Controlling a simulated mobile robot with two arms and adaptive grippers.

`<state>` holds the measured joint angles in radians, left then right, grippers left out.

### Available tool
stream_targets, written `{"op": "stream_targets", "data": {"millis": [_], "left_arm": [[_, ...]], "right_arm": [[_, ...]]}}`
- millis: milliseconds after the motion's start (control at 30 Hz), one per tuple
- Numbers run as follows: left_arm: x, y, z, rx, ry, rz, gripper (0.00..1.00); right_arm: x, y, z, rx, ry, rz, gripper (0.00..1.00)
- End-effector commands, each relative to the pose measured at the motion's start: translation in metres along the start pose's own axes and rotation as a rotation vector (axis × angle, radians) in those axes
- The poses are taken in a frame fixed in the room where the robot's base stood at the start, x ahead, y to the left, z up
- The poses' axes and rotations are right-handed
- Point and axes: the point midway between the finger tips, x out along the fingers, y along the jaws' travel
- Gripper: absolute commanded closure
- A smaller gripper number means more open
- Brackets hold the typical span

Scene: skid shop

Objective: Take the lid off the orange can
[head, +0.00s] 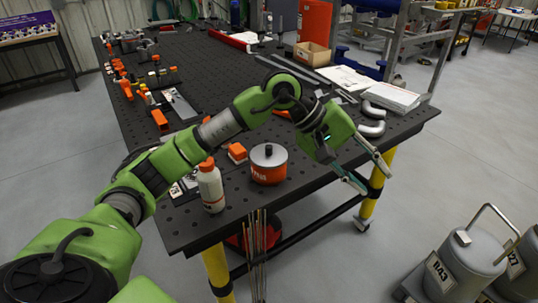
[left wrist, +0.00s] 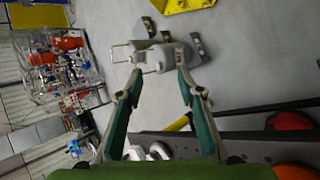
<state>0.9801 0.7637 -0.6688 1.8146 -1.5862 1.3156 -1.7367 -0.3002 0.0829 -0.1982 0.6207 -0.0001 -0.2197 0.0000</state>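The orange can (head: 268,174) stands upright near the front edge of the dark perforated table (head: 325,165). Its grey lid (head: 262,158) with a black knob (head: 268,149) sits on top. My left gripper (head: 377,183) is right of the can, past the table's front edge, apart from it and pointing down and right. Its fingers are spread with nothing between them, as the left wrist view also shows (left wrist: 159,75). An orange shape at the lower right corner of the left wrist view is cut off, and I cannot tell what it is. My right gripper is not in view.
A white bottle with an orange cap (head: 211,188) stands just left of the can. A small orange block (head: 237,152) lies behind it. Grey pipe elbows (head: 372,120) and papers (head: 391,97) lie at the right. Grey canisters (head: 465,265) stand on the floor at lower right.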

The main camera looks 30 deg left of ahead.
Motion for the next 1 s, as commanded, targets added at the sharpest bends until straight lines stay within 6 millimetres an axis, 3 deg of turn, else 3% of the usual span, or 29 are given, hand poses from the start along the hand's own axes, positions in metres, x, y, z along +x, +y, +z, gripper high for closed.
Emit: {"op": "stream_targets", "data": {"millis": [33, 100, 200, 300, 433, 567, 1000], "left_arm": [[-0.022, -0.013, -0.025, 0.091, 0.092, -0.101, 0.66], [-0.056, -0.035, -0.056, 0.196, 0.201, -0.254, 0.66], [-0.111, -0.060, -0.090, 0.291, 0.324, -0.456, 0.66], [-0.160, -0.077, -0.110, 0.333, 0.403, -0.614, 0.66], [-0.203, -0.091, -0.120, 0.348, 0.454, -0.742, 0.66], [-0.213, -0.101, -0.126, 0.348, 0.467, -0.790, 0.66], [-0.168, -0.144, -0.164, 0.348, 0.466, -0.791, 0.66]], "right_arm": [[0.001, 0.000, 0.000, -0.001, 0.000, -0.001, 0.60], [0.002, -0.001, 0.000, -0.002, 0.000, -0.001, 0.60], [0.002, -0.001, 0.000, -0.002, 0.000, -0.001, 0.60], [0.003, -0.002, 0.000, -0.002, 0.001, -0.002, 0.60], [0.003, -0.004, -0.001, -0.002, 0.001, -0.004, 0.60], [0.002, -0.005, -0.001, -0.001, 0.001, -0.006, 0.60], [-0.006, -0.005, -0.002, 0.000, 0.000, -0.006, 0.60]]}}
